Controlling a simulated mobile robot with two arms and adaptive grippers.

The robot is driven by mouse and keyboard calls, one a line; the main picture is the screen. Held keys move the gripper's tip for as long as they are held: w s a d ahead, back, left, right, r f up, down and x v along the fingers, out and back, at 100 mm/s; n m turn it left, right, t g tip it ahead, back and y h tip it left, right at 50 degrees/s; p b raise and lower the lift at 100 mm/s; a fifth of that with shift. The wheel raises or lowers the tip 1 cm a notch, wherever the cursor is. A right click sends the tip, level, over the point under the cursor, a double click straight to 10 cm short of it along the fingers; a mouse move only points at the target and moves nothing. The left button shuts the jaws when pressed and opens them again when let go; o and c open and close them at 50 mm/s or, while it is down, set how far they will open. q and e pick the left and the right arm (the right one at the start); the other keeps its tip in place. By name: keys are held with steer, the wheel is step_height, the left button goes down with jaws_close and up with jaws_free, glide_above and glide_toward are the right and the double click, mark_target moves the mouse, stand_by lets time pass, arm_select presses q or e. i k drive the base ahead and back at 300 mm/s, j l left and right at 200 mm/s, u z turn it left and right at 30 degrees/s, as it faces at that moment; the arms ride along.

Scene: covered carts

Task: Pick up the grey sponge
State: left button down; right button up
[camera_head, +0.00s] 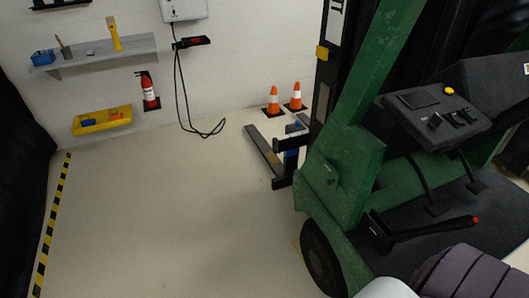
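I cannot make out a grey sponge anywhere in the head view. A grey wall shelf (105,57) at the upper left holds a blue box (42,57), a brush with an upright handle (63,47) and a yellow-handled tool (114,34). A yellow tray (96,128) on the wall below it holds small blue and red things, too small to name surely. Neither of my grippers is in view.
A green forklift (345,170) fills the right side, its dark fork (266,152) low over the floor. Two orange cones (273,99) stand by the wall. A fire extinguisher (149,90) and a hanging black cable (183,100) are on the wall. The middle floor (180,220) is clear.

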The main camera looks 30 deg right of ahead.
mark_target(90, 51)
steer(key=i, duration=2.8)
